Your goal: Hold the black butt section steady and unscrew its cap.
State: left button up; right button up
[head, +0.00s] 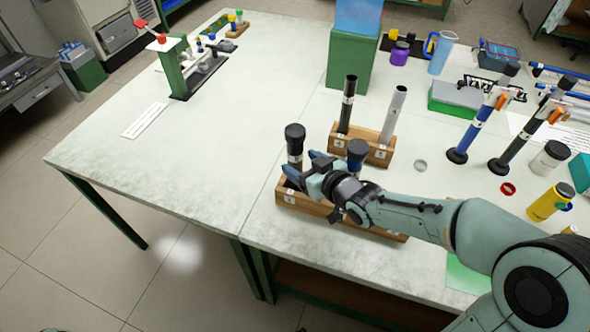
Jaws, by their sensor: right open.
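A dark butt section with a black cap (294,132) stands upright in the left end of the front wooden rack (330,215); I take it to be the black one. Its cap is on top, and a pale ring shows below it. My right gripper (303,168) reaches in from the right, low beside this section. Its blue fingertips are apart, one on each side of the section's lower body, below the cap; I cannot tell if they touch it. A second dark-capped section (357,150) stands farther right in the rack, partly hidden behind my right arm. My left gripper is not in view.
Behind stands another wooden rack (375,155) with a black tube (347,103) and a grey tube (394,113). The table's left half is mostly clear.

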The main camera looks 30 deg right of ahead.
jog(key=x, duration=0.5)
jog(key=shift+w, duration=0.2)
jog(key=c, duration=1.1)
